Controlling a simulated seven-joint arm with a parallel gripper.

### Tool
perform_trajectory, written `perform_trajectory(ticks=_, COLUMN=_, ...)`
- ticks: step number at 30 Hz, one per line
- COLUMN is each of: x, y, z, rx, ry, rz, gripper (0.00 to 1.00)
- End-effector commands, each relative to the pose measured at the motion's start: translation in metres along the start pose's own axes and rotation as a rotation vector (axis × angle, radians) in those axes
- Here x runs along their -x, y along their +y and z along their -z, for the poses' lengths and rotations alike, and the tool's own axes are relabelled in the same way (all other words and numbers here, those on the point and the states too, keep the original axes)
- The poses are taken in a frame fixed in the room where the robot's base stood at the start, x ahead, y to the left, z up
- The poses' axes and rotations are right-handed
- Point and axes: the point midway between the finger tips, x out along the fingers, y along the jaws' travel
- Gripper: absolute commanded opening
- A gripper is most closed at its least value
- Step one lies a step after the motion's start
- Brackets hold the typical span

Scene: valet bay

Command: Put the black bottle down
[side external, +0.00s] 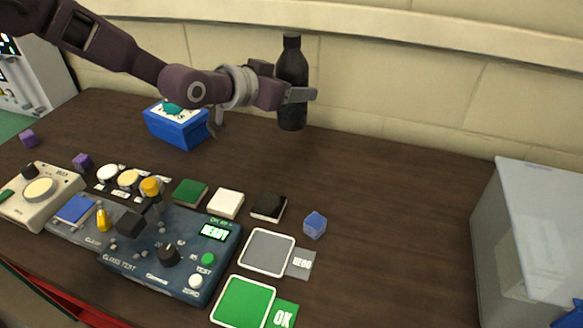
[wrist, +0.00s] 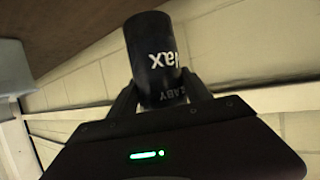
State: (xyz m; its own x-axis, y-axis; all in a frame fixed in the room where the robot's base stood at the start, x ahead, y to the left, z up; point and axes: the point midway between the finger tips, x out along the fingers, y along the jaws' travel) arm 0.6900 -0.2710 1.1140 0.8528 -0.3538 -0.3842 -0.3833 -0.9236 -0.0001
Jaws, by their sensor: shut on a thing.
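The black bottle (side external: 291,75) is upright in the side external view, held above the back part of the brown table (side external: 390,190). My gripper (side external: 300,95) is shut on the bottle, with a finger across its body. The bottle's base appears clear of the tabletop. In the wrist view the bottle (wrist: 155,50) sits between the two fingers of my gripper (wrist: 162,98), with white lettering partly visible on it.
A blue box (side external: 178,128) stands left of the bottle. A control panel (side external: 165,250), small coloured tiles and cubes, and green (side external: 243,300) and grey (side external: 266,252) pads fill the front. A grey bin (side external: 530,235) stands right. The table's right-middle is clear; a wall is behind.

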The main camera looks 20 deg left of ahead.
Motion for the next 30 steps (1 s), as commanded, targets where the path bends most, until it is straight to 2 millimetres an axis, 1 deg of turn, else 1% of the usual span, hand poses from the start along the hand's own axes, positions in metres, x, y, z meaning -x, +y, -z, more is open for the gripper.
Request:
perform_trajectory(ticks=3, x=-0.007, y=0.001, z=-0.016, rx=0.000, ry=0.001, rz=-0.001, gripper=0.00)
perform_trajectory(ticks=6, x=-0.011, y=0.000, z=-0.026, rx=0.000, ry=0.003, rz=0.000, gripper=0.00)
perform_trajectory(ticks=12, x=-0.029, y=0.000, z=-0.069, rx=0.000, ry=0.000, rz=0.000, gripper=0.00)
perform_trajectory(ticks=17, x=-0.036, y=0.000, z=-0.086, rx=0.000, ry=0.003, rz=0.000, gripper=0.00)
perform_trajectory(ticks=21, x=-0.046, y=0.000, z=-0.110, rx=0.001, ry=0.001, rz=0.000, gripper=0.00)
perform_trajectory(ticks=23, x=-0.048, y=0.000, z=-0.116, rx=0.000, ry=0.003, rz=0.000, gripper=0.00)
perform_trajectory(ticks=30, x=-0.049, y=0.000, z=-0.116, rx=0.001, ry=0.005, rz=0.000, gripper=0.00)
